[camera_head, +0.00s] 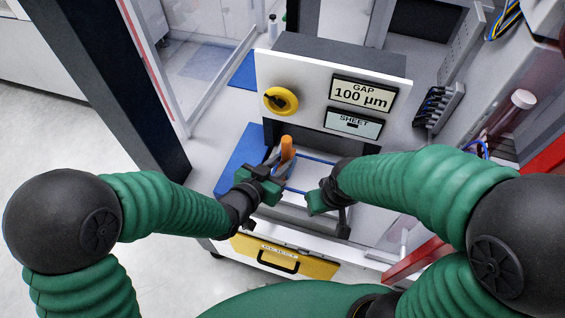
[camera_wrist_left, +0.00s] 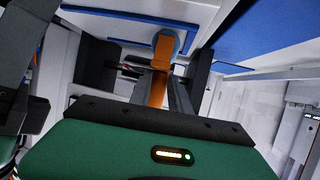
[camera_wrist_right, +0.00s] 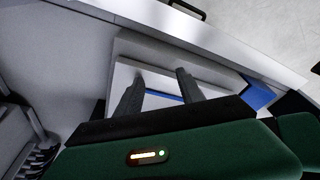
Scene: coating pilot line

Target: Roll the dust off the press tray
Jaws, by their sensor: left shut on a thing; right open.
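My left gripper (camera_head: 274,182) is shut on a roller with an orange handle (camera_head: 287,148). In the left wrist view the orange handle (camera_wrist_left: 159,80) runs from between the fingers to a grey-blue roller end (camera_wrist_left: 170,40). The press tray (camera_head: 312,180), pale with blue edging, lies below the press front, partly hidden by my grippers. My right gripper (camera_head: 328,196) is over the tray's right side. In the right wrist view its fingers stand apart and empty above the pale tray (camera_wrist_right: 155,78). I cannot make out dust, or whether the roller touches the tray.
A yellow drawer (camera_head: 290,258) with a black handle is below the tray. A blue mat (camera_head: 238,160) lies left of it. Cable connectors (camera_head: 437,106) stand right.

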